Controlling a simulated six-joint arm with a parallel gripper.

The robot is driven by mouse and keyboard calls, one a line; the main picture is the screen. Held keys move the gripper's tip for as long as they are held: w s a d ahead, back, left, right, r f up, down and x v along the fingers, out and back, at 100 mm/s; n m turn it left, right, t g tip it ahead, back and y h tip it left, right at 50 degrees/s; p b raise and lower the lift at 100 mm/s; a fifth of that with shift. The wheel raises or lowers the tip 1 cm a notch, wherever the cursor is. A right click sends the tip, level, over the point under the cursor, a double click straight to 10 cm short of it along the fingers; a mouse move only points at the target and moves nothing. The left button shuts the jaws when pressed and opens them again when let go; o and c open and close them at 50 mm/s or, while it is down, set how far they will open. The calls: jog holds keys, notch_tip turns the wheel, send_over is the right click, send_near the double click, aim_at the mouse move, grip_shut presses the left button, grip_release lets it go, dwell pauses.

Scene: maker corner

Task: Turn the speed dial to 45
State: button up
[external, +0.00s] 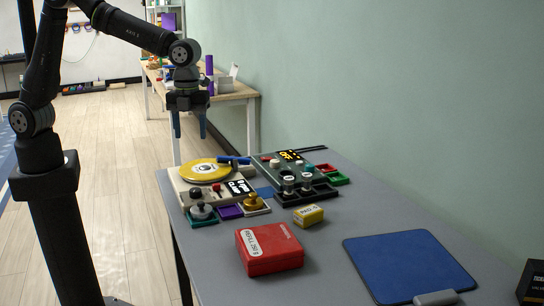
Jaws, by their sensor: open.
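A cream turntable unit (228,196) with a yellow disc (205,169) sits at the far left end of the grey table. A dark round knob (196,193) and a red button (216,187) are on its front part. A small black display (241,188) stands at its right, its lettering too small to read surely. I cannot tell for sure that the dark knob is the speed dial, and no scale or pointer is legible. My gripper (190,126) is open and empty, pointing down high above the turntable's back left side, apart from it.
A silver-topped knob (202,211) and a brass knob (253,202) stand in front. A red box (268,250), yellow box (308,215) and blue mat (408,262) lie nearer.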

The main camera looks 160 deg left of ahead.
jog(key=n, duration=0.9)
send_near(195, 190)
notch_tip(195, 190, down, 9)
jog(key=shift+s+r, duration=0.15)
